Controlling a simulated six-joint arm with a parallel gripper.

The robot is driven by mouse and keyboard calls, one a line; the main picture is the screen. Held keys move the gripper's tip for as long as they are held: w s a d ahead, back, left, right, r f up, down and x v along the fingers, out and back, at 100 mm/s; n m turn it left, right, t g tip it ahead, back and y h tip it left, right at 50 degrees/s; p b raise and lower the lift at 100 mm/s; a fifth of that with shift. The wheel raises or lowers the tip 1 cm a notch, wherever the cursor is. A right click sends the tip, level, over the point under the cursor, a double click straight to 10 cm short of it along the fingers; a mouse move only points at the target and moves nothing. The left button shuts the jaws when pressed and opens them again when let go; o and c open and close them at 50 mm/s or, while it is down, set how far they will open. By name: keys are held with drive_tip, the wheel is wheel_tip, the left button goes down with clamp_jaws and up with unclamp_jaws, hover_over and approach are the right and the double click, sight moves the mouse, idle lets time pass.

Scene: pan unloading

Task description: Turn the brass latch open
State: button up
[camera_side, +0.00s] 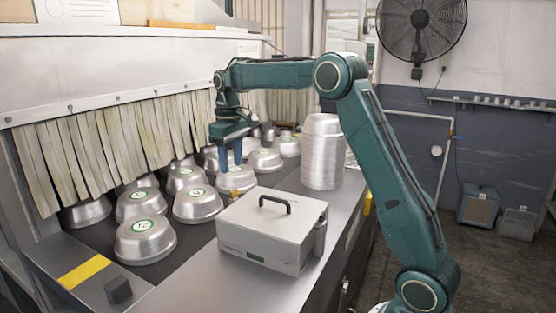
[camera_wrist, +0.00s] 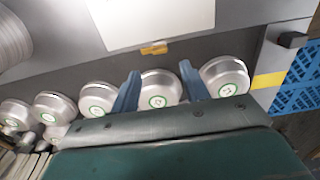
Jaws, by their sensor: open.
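The brass latch (camera_side: 235,194) is a small yellow-gold piece at the left edge of a closed grey metal box (camera_side: 272,228) with a dark handle on its lid. In the wrist view the latch (camera_wrist: 153,49) shows at the edge of the pale box (camera_wrist: 150,20), beyond my fingertips. My gripper (camera_side: 230,160) is open, with two blue fingers pointing down over the pans, behind the latch in the side view. In the wrist view my gripper (camera_wrist: 160,72) has a pan (camera_wrist: 157,88) showing between its fingers; contact cannot be told. Nothing is visibly held.
Upturned metal pans (camera_side: 145,239) with green-ringed labels fill the dark belt below a strip curtain (camera_side: 110,150). A tall pan stack (camera_side: 321,155) stands behind the box. A dark block (camera_side: 118,290) sits at the front left. The counter's front (camera_side: 200,285) is bare.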

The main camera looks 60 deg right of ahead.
wheel_tip(320, 180, up, 6)
idle(0.4)
idle(0.3)
drive_tip(key=s+a+r+t, duration=0.1)
drive_tip(key=s+a+r, duration=0.1)
drive_tip(key=s+a, duration=0.45)
drive_tip(key=s+a+r+t, duration=0.2)
drive_tip(key=s+a, duration=0.1)
drive_tip(key=s, duration=0.6)
drive_tip(key=s+a+f+t, duration=0.1)
drive_tip(key=s+f, duration=0.3)
drive_tip(key=s, duration=0.4)
drive_tip(key=s+a+f+t, duration=0.1)
drive_tip(key=s+a+f, duration=0.3)
drive_tip(key=s, duration=0.4)
drive_tip(key=shift+f+t, duration=0.3)
drive_tip(key=shift+f, duration=0.4)
